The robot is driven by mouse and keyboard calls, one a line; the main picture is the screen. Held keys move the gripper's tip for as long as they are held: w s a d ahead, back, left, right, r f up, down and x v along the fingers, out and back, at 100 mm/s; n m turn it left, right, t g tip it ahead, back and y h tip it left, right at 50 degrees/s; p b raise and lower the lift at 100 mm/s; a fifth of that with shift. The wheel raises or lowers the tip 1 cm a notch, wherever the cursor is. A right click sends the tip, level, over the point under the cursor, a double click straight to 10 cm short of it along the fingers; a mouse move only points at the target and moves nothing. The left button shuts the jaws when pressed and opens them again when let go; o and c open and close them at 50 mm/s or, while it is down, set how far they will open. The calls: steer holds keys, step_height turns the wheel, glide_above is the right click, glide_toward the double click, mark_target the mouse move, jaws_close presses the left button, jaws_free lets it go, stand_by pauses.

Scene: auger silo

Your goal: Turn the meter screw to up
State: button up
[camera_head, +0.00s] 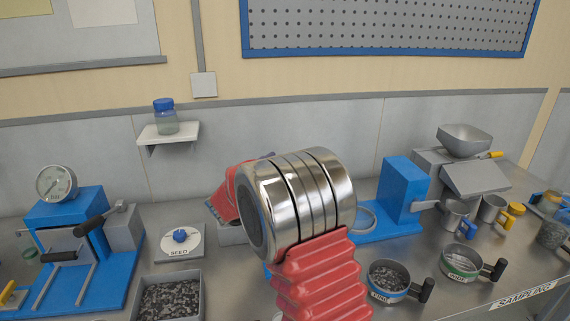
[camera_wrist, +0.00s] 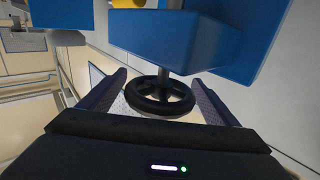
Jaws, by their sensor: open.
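The black handwheel (camera_wrist: 160,97), which I take to be the meter screw, shows in the wrist view on a metal shaft below a blue block (camera_wrist: 185,40). My gripper (camera_wrist: 158,80) is open, with one dark finger on each side of the wheel. The wheel appears between the fingers; I cannot tell whether either touches it. No readable mark shows which way the wheel is turned. In the head view my arm covers the middle of the bench, and neither my gripper nor the wheel can be made out.
A blue press with a gauge (camera_head: 57,183) stands further left. Round pans (camera_head: 390,280), a blue block (camera_head: 405,188) and a hopper (camera_head: 465,142) are at right.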

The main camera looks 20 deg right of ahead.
steer(key=v, duration=1.3)
